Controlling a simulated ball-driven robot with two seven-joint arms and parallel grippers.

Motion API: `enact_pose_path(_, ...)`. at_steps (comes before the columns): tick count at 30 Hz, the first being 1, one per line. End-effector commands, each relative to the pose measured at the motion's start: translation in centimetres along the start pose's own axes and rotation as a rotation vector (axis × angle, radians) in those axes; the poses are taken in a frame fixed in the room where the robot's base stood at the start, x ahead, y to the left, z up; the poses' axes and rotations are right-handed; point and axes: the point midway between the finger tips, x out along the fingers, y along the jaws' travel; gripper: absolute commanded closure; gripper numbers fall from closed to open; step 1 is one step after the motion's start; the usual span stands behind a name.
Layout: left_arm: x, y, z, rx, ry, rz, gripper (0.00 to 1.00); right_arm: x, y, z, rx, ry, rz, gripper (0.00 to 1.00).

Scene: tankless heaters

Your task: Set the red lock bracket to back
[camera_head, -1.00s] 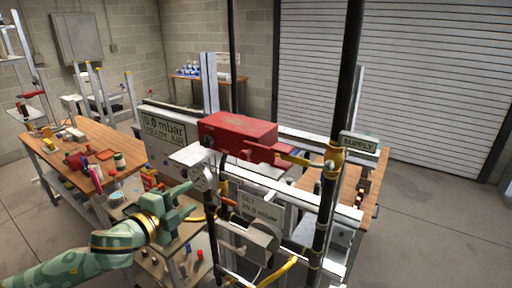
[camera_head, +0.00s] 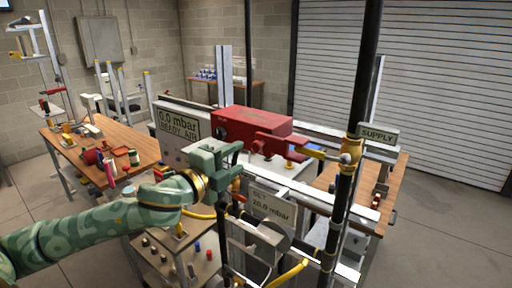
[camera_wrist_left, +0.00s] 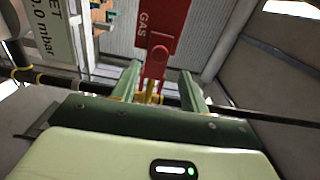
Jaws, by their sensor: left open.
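The red box (camera_head: 252,122) sits on the white rail in the middle of the head view. A red bracket-like part (camera_head: 285,149) extends from its right end toward the yellow handle (camera_head: 312,153). In the left wrist view, a red panel marked GAS (camera_wrist_left: 164,20) has a narrow red tab (camera_wrist_left: 155,66) below it. My left gripper (camera_head: 238,160) is open, in front of the red box's left end. In the wrist view its two fingers (camera_wrist_left: 158,88) stand on either side of the tab's lower end; contact cannot be told. My right gripper is not in view.
A black upright pipe (camera_head: 352,130) with a yellow fitting (camera_head: 351,151) and a SUPPLY sign (camera_head: 377,134) stands to the right. A 0.0 mbar display (camera_head: 178,124) is at left, and a SET plate (camera_head: 272,207) is below the box. A cluttered wooden table (camera_head: 128,137) stands further left.

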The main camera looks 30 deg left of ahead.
Motion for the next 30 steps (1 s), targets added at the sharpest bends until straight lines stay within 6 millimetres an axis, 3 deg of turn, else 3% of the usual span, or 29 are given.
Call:
enact_pose_path(13, 7.3, -0.2, 0.0, -0.002, -0.001, -0.001, 0.55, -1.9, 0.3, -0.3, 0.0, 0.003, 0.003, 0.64)
enact_pose_path(18, 8.4, 0.0, -0.1, 0.0, 0.001, 0.0, 0.55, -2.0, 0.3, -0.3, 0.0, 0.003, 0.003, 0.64)
enact_pose_path(26, 8.5, 0.1, -0.1, 0.001, 0.001, 0.001, 0.55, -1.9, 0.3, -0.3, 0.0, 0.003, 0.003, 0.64)
enact_pose_path(30, 8.5, 0.1, -0.1, 0.001, 0.001, 0.001, 0.94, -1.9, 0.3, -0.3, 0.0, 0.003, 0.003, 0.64)
